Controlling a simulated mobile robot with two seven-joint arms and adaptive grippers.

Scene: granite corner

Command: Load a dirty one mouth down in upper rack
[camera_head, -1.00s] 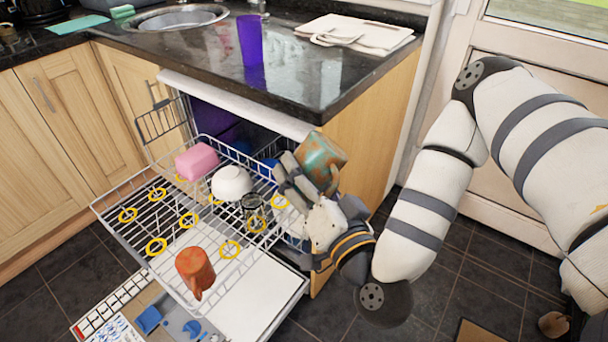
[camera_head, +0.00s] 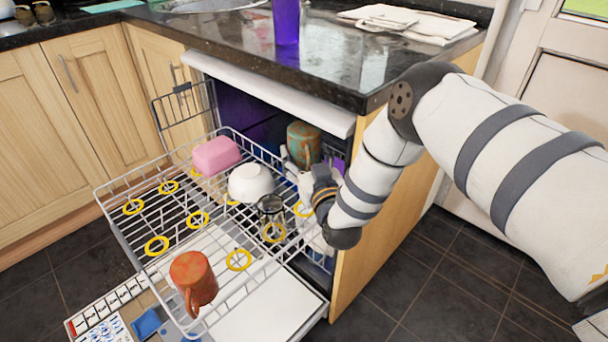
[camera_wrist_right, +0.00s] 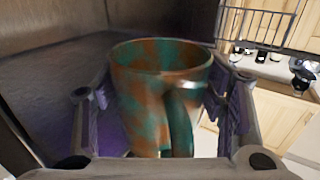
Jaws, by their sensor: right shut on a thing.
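My right gripper (camera_head: 303,168) is shut on a green and rust-brown patchy mug (camera_head: 303,139), which also shows in the right wrist view (camera_wrist_right: 150,112) between the fingers. The mug is held at the back right of the pulled-out upper rack (camera_head: 124,238), near the dishwasher opening under the counter. Its round end and rim face up in the wrist view, and its handle points toward the wrist camera. The gripper's fingers are partly hidden behind my wrist and the mug in the head view. My left gripper is not in view.
The rack holds a pink block-like item (camera_head: 216,155), a white bowl (camera_head: 250,183), a clear glass (camera_head: 270,208) and an orange mug (camera_head: 193,278). Several yellow rings (camera_head: 157,246) mark spots among the wires.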

